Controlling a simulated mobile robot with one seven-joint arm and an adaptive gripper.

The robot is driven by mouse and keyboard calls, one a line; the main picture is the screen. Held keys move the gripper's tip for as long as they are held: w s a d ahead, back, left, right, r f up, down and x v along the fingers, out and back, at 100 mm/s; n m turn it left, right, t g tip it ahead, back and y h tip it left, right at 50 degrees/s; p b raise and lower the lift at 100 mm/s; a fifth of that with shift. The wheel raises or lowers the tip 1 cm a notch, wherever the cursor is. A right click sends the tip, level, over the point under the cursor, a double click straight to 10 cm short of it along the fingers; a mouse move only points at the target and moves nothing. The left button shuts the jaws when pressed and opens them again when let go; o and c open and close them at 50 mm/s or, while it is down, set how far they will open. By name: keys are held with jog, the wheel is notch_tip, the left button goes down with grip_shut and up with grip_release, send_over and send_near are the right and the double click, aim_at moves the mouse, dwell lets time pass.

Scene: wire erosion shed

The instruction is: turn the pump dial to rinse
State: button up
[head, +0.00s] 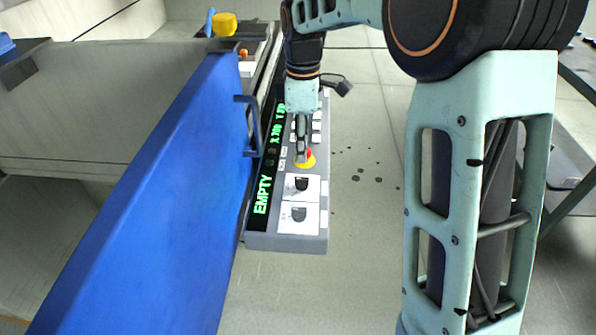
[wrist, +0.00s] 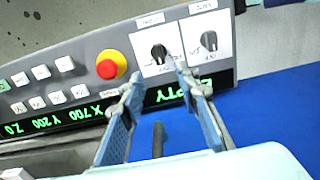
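Two black dials on white plates sit at one end of the grey control panel. In the wrist view one dial (wrist: 158,53) is left and the other (wrist: 208,41) right; they also show in the head view, one upper (head: 301,184) and one lower (head: 299,214). Their small labels are too blurred to tell surely which is the pump dial or what it points at. My gripper (wrist: 159,75) is open and empty, its fingers apart just below the left dial in the wrist view. In the head view my gripper (head: 302,155) is over the panel near the emergency stop.
A red-and-yellow emergency stop (wrist: 108,68) sits beside the left dial, with several white buttons (wrist: 40,72) beyond. A green-lettered display (wrist: 70,115) reads EMPTY at one end. A blue panel (head: 165,205) with a handle (head: 247,125) stands alongside.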

aim_at(302, 179)
notch_tip(302, 179, down, 10)
jog(key=shift+d+f+b, duration=0.1)
jog(key=shift+b, duration=0.5)
jog(key=shift+c, duration=0.7)
grip_shut()
